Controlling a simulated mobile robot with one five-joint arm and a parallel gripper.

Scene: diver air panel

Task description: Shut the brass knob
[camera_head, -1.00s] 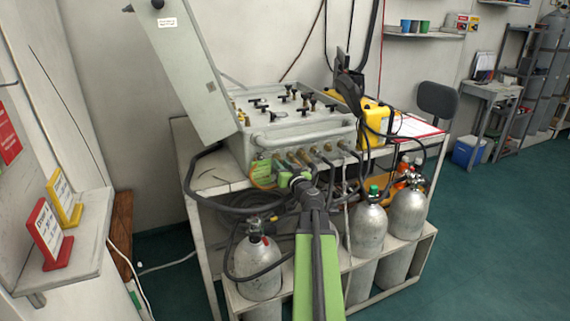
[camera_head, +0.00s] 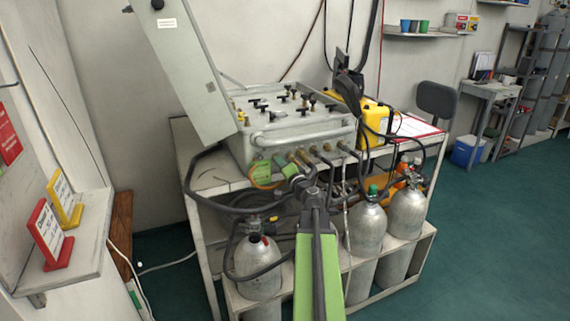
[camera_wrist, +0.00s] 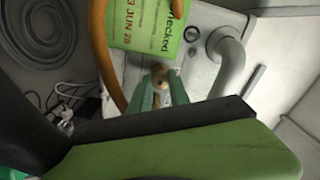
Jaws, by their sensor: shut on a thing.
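The brass knob (camera_wrist: 160,75) shows in the wrist view as a small round brass end between the two green fingertips. My gripper (camera_wrist: 159,88) is shut on it, with a finger on each side. In the head view my gripper (camera_head: 286,169) is at the front face of the grey air panel (camera_head: 300,131), near its left end. The knob itself is hidden there by my fingers and wrist.
A green inspection tag (camera_wrist: 150,28) and an orange hose (camera_wrist: 104,55) lie close to the fingers. Other brass fittings (camera_head: 304,155) and black hoses are just right of my gripper. Grey cylinders (camera_head: 258,268) stand below.

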